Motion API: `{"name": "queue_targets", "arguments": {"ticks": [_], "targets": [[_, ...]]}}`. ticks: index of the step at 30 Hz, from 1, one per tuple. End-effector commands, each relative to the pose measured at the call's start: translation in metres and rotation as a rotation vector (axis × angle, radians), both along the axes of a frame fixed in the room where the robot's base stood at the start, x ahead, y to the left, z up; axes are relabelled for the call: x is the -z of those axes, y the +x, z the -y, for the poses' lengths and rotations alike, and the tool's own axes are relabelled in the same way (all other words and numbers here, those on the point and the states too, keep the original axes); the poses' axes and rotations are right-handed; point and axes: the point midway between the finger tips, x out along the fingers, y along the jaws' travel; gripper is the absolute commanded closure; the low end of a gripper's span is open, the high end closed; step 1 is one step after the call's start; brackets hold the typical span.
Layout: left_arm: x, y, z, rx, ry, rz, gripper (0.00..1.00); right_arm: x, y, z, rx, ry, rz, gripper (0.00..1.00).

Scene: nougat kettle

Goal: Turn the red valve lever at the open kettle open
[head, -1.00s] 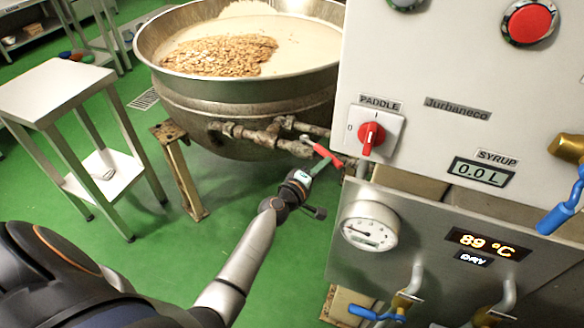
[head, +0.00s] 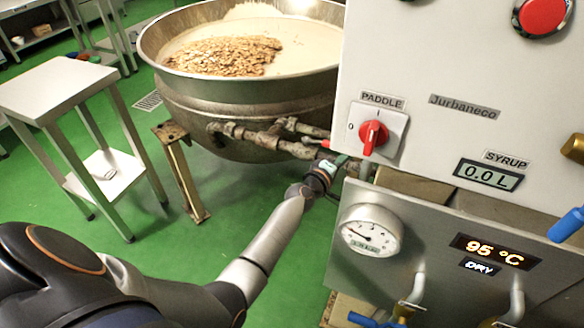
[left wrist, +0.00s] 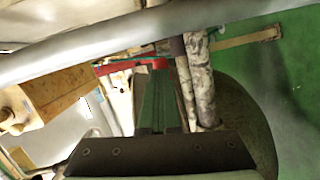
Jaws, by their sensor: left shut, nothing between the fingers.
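The open kettle (head: 240,105) is a wide steel bowl of pale mass topped with nuts, with pipework under its front. A small bit of the red valve lever (head: 325,143) shows at the pipe's right end; the rest is hidden. My left gripper (head: 339,161) is shut and empty, right at the lever. In the left wrist view the lever (left wrist: 125,65) is a red strip lying across the tips of my green fingers (left wrist: 160,78). I cannot tell whether they touch. My right gripper is out of view.
The control panel (head: 420,60), with a red paddle knob (head: 373,134), stands close right of my left gripper. A gauge (head: 370,231) and blue-handled taps are below. A steel side table (head: 55,88) stands left. Green floor (head: 190,265) is clear between.

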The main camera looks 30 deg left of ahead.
Motion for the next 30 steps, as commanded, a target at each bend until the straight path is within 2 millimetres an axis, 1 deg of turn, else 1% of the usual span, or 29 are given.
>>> {"name": "queue_targets", "arguments": {"ticks": [1,12,17,20,22,30], "targets": [[-0.003,0.002,0.000,0.000,0.004,0.004,1.00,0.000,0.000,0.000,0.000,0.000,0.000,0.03],[-0.005,0.003,0.000,0.001,0.005,0.008,1.00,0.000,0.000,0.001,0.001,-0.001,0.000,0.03],[-0.006,-0.003,0.000,0.000,0.005,0.009,1.00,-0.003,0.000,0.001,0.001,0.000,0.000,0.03],[-0.008,-0.014,-0.001,0.000,0.005,0.008,1.00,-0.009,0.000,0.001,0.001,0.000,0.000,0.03],[-0.010,-0.026,-0.002,-0.001,0.005,0.006,1.00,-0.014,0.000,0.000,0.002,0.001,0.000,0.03],[-0.015,-0.080,-0.006,0.000,0.004,0.002,1.00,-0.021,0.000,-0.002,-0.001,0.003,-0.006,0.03]]}}
